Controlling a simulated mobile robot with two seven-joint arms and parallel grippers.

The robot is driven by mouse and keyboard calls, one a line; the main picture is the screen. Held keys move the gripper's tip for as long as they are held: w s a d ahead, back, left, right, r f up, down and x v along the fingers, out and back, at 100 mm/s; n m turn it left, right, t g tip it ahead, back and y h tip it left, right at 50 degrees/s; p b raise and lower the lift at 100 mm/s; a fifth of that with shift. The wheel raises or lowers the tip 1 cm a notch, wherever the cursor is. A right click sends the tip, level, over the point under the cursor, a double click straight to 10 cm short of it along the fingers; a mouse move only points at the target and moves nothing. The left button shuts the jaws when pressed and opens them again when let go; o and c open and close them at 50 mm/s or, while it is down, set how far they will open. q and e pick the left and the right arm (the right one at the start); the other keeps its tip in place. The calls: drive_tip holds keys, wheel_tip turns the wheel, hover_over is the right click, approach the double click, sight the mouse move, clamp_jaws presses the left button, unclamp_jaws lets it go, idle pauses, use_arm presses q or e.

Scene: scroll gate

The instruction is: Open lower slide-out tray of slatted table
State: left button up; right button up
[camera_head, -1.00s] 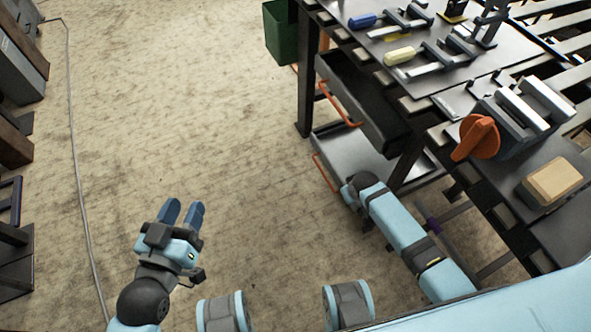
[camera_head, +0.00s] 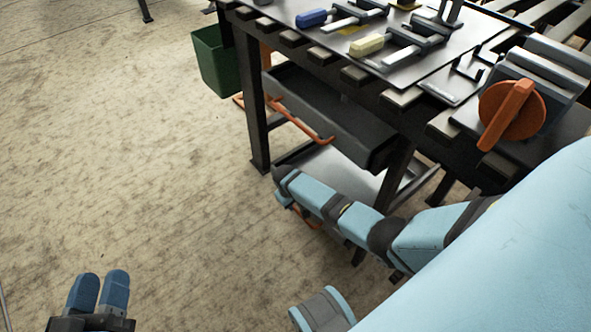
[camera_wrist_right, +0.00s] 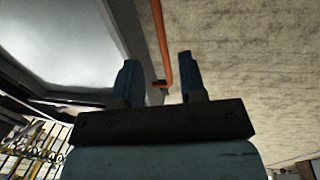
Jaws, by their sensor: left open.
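The slatted table (camera_head: 396,95) stands at the upper right of the head view. Its lower tray (camera_head: 340,170), a grey metal sheet, shows below the dark upper drawer, partly hidden by my right arm. Its pale inside (camera_wrist_right: 70,45) also shows in the right wrist view. The tray's orange handle (camera_wrist_right: 161,40) runs down between the fingers of my right gripper (camera_wrist_right: 158,62), which are apart and not closed on it. In the head view that gripper is mostly hidden behind its own wrist. My left gripper (camera_head: 98,290) is open and empty over the floor at lower left.
The upper drawer (camera_head: 330,115) with its orange handle (camera_head: 300,122) sits above the tray. A green bin (camera_head: 217,62) stands beyond the table leg. Clamps and an orange-handled device (camera_head: 512,110) lie on the tabletop. The floor (camera_head: 130,150) at left is clear.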

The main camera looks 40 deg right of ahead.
sight(297, 210)
drive_tip(key=f, duration=0.1)
drive_tip(key=f+b, duration=0.1)
drive_tip(key=f, duration=0.1)
drive_tip(key=d+f+b, duration=0.1)
drive_tip(key=f, duration=0.1)
drive_tip(key=shift+w+d+f+b, duration=0.1)
drive_tip(key=shift+f+b, duration=0.4)
drive_tip(key=shift+f, duration=0.1)
use_arm(q)
drive_tip(key=shift+m+g, duration=0.5)
drive_tip(key=shift+g, duration=0.4)
wheel_tip(297, 210, down, 5)
drive_tip(key=shift+w+r, duration=0.1)
drive_tip(key=shift+w, duration=0.05)
use_arm(e)
drive_tip(key=shift+c, duration=0.2)
clamp_jaws()
